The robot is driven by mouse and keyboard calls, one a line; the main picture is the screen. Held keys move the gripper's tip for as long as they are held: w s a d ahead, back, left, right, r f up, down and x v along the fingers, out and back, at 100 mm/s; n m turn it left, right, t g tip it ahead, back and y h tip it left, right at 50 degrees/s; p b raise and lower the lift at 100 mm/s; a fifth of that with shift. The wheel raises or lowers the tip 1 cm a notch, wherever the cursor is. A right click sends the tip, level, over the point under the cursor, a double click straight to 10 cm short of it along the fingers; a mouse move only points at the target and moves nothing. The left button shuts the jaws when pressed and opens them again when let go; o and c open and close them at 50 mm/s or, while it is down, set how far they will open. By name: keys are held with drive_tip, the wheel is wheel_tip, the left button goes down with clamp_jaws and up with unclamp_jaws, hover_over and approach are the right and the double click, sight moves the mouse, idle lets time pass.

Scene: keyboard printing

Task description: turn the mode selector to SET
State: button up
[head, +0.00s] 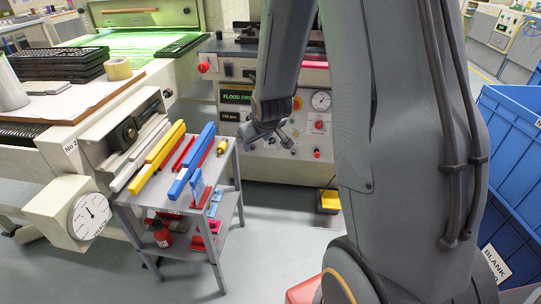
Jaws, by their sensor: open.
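My gripper (266,142) hangs in front of the machine's control panel (260,168), its jaws apart and nothing seen between them. Dark switches (247,73) sit above the display. I cannot tell which control is the mode selector, nor read any selector position. My arm and gripper hide the middle of the panel.
A grey trolley (176,205) with yellow and blue squeegees (190,162) stands left of my gripper. A press with a white dial (91,215) is farther left. A yellow foot pedal (329,201) lies on the floor. Blue crates (510,140) stand at the right.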

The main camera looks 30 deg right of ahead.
drive_tip(key=w+d+f+n+t+h+b, duration=0.1)
drive_tip(key=w+d+f+t+b, duration=0.3)
drive_tip(key=w+f, duration=0.3)
drive_tip(key=w+d+f+t+h+b, duration=0.1)
drive_tip(key=w+d+f+b, duration=0.4)
drive_tip(key=w+f+b, duration=0.25)
drive_tip(key=n+t+h+b, duration=0.2)
drive_tip(key=t+b, duration=0.3)
drive_tip(key=b, duration=0.5)
approach(272, 143)
drive_tip(key=w, duration=0.1)
drive_tip(key=b+x, duration=0.2)
drive_tip(key=x, duration=0.6)
drive_tip(key=shift+s+d+b, duration=0.1)
drive_tip(key=shift+d+b, duration=0.05)
drive_tip(key=shift+b, duration=0.15)
drive_tip(key=c, duration=1)
